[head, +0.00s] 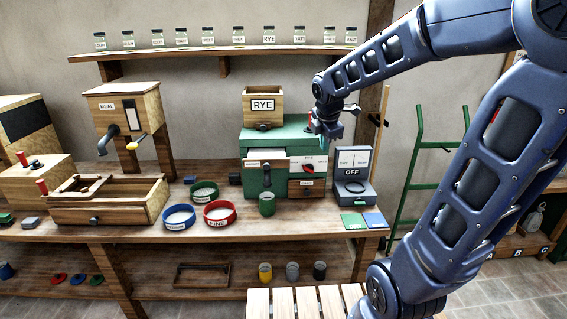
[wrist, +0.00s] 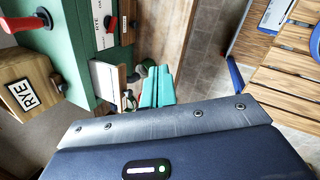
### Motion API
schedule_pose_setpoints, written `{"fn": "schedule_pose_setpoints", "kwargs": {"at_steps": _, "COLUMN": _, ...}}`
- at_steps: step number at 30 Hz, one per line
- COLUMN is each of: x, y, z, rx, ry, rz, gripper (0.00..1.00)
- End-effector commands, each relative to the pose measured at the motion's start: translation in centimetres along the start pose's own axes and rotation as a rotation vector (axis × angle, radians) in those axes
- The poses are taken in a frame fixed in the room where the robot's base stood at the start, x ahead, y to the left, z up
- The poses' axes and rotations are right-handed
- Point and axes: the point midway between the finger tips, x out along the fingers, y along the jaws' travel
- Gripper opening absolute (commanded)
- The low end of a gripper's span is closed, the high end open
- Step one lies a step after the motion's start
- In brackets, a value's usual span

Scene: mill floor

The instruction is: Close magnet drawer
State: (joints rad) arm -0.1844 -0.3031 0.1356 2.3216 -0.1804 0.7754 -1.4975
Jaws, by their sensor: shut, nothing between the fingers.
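The green mill (head: 231,152) stands on the bench in the head view; its body (wrist: 62,60) also shows in the wrist view. A pale-topped drawer (head: 268,153) at its left front appears to stand out from the body, and I take it for the magnet drawer; its label is too small to read. In the wrist view the drawer (wrist: 104,78) shows a white surface and wooden edge. My gripper (head: 323,143) is shut and empty, at the mill's upper right front. Its teal fingers (wrist: 158,86) are right of the drawer in the wrist view, apparently apart from it.
A RYE hopper (head: 264,105) tops the mill, and a wooden drawer (head: 307,188) is at its lower right. A green cup (head: 267,204) stands in front.

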Motion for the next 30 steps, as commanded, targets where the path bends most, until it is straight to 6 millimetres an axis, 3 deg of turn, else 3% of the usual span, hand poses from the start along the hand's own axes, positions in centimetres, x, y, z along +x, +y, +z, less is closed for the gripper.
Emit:
{"fn": "schedule_pose_setpoints", "kwargs": {"at_steps": 9, "x": 4.5, "y": 6.2, "z": -5.8, "rx": -0.753, "ry": 0.022, "rz": 0.013, "gripper": 0.00}}
{"fn": "schedule_pose_setpoints", "kwargs": {"at_steps": 15, "x": 6.6, "y": 8.5, "z": -8.8, "rx": -1.089, "ry": 0.033, "rz": 0.031, "gripper": 0.00}}
{"fn": "schedule_pose_setpoints", "kwargs": {"at_steps": 23, "x": 7.8, "y": 9.2, "z": -10.0, "rx": -1.211, "ry": 0.036, "rz": 0.039, "gripper": 0.00}}
{"fn": "schedule_pose_setpoints", "kwargs": {"at_steps": 30, "x": 11.0, "y": 9.2, "z": -10.1, "rx": -1.209, "ry": 0.038, "rz": 0.036, "gripper": 0.00}}
